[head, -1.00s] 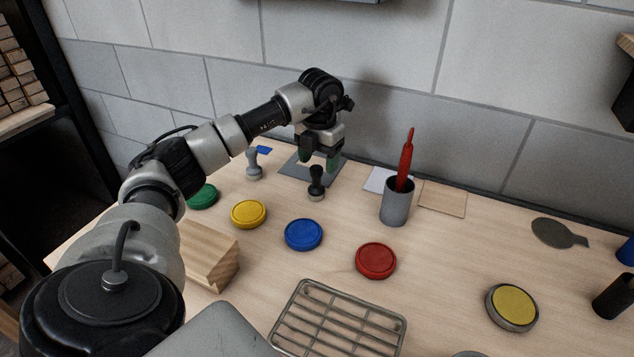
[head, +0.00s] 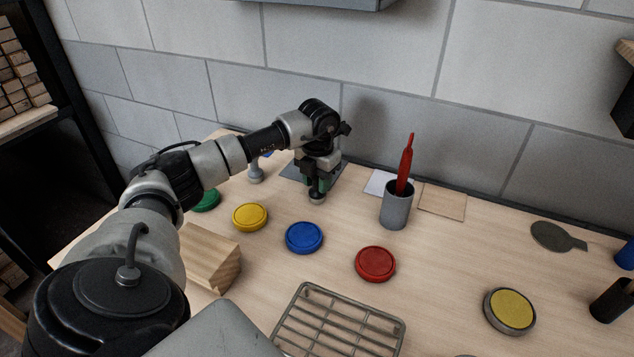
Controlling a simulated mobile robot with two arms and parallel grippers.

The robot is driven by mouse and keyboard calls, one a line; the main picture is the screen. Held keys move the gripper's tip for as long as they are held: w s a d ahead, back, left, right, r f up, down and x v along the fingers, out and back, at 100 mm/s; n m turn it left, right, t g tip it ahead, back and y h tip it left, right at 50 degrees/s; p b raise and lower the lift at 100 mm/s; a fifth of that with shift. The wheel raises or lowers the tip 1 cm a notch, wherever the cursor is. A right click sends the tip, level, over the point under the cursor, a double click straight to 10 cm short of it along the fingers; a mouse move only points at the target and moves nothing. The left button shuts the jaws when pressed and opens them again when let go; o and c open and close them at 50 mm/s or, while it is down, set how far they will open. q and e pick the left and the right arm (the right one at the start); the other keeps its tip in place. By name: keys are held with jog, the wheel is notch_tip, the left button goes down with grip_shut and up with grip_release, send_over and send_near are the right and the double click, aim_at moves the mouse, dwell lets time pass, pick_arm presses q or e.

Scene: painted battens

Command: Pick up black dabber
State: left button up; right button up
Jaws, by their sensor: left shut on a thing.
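The black dabber (head: 317,195) stands upright on the wooden table behind the blue lid, with a dark handle and a paler round foot. My left gripper (head: 317,182) points down over it and is shut on its handle. The fingers and wrist hide the upper part of the dabber. Its foot appears to be on the table or very close to it. My right gripper is not in the head view.
A grey dabber (head: 255,172) stands just left of my gripper. A grey cup (head: 396,208) with a red tool stands to the right. Yellow (head: 250,216), blue (head: 304,237) and red (head: 375,263) lids lie in front. A wire rack (head: 340,325) lies nearest. The wall is close behind.

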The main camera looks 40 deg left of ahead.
pick_arm(q)
jog(key=shift+c, duration=0.7)
notch_tip(320, 180, up, 4)
jog(key=shift+w+r+b, duration=0.1)
jog(key=shift+b, duration=0.45)
jog(key=w+d+r+b, duration=0.1)
jog(key=w+d+r, duration=0.1)
jog(key=d+r, duration=0.4)
jog(key=d, duration=0.5)
jog(key=shift+w+d+r+b, duration=0.15)
jog(key=shift+d+r+b, duration=0.15)
jog(key=shift+r, duration=0.1)
jog(key=shift+a, duration=0.1)
